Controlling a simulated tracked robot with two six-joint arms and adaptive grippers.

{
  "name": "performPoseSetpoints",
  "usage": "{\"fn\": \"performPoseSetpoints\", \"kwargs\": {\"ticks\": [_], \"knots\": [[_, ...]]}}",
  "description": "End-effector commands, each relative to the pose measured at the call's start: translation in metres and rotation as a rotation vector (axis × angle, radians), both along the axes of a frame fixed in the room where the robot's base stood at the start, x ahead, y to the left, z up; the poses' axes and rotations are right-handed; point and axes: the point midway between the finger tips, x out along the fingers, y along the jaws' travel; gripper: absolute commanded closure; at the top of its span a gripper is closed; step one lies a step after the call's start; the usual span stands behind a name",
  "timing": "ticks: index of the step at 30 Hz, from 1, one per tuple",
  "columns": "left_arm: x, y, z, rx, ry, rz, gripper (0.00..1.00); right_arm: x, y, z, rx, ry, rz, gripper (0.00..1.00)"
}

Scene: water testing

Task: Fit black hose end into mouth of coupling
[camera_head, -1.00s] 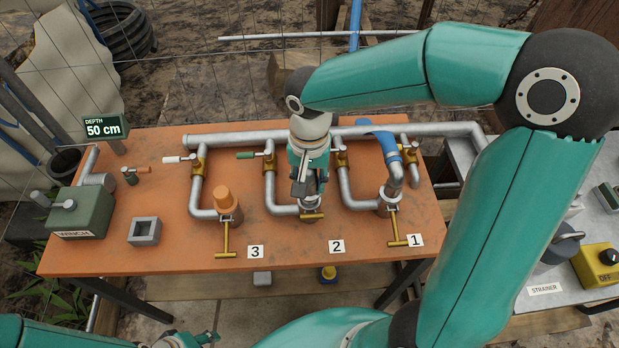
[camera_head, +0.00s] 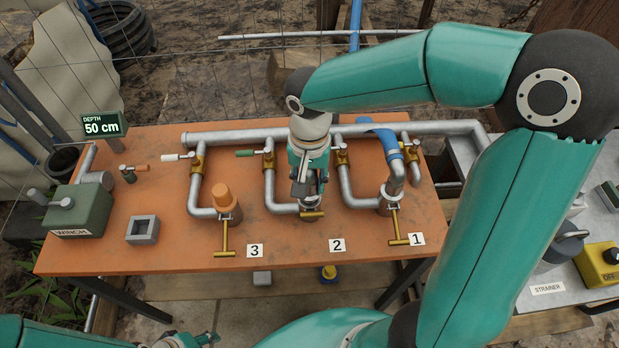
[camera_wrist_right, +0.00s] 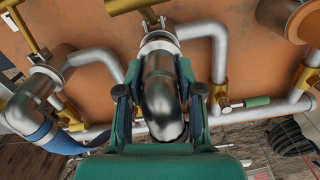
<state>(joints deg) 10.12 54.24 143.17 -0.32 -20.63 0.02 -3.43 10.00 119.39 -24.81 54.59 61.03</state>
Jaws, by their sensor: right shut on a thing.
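My right gripper (camera_head: 308,188) is at the coupling of station 2 (camera_head: 309,212), above its brass lever. In the right wrist view its two fingers (camera_wrist_right: 160,100) are closed on either side of a dark, shiny, bent hose end (camera_wrist_right: 163,88). The far end of the hose end meets the metal collar of the coupling (camera_wrist_right: 158,42); they look lined up, but I cannot tell how deep it sits. In the head view the gripper mostly hides the hose end. My left gripper (camera_head: 205,340) shows only partly at the bottom edge, and its jaws are unclear.
Station 1 has a blue hose (camera_head: 382,138) on a metal elbow (camera_head: 396,178). Station 3 has an orange plug (camera_head: 221,195). A grey pipe (camera_head: 240,135) with brass valves runs behind. A green winch (camera_head: 78,210) and square grey block (camera_head: 142,230) stand at left on the orange table.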

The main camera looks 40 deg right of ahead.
Motion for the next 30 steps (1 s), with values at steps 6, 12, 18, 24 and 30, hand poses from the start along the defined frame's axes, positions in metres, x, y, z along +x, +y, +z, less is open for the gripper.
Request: {"fn": "performPoseSetpoints", "kwargs": {"ticks": [6, 12, 18, 24, 30], "knots": [[0.000, 0.000, -0.006, 0.000, 0.000, 0.000, 0.60, 0.000, 0.000, -0.007, 0.000, 0.000, 0.000, 1.00], [0.000, 0.000, -0.011, 0.000, 0.000, 0.000, 0.60, 0.000, 0.000, -0.012, 0.000, 0.000, 0.000, 1.00], [0.000, 0.000, -0.016, 0.000, 0.000, 0.000, 0.60, 0.000, 0.000, -0.017, 0.000, 0.000, 0.000, 1.00], [0.000, 0.000, -0.017, 0.000, 0.000, 0.000, 0.60, 0.000, 0.000, -0.019, 0.000, 0.000, 0.000, 0.56], [0.000, 0.000, -0.017, 0.000, 0.000, 0.000, 0.60, 0.000, 0.000, -0.019, 0.000, 0.000, 0.000, 0.35]]}}
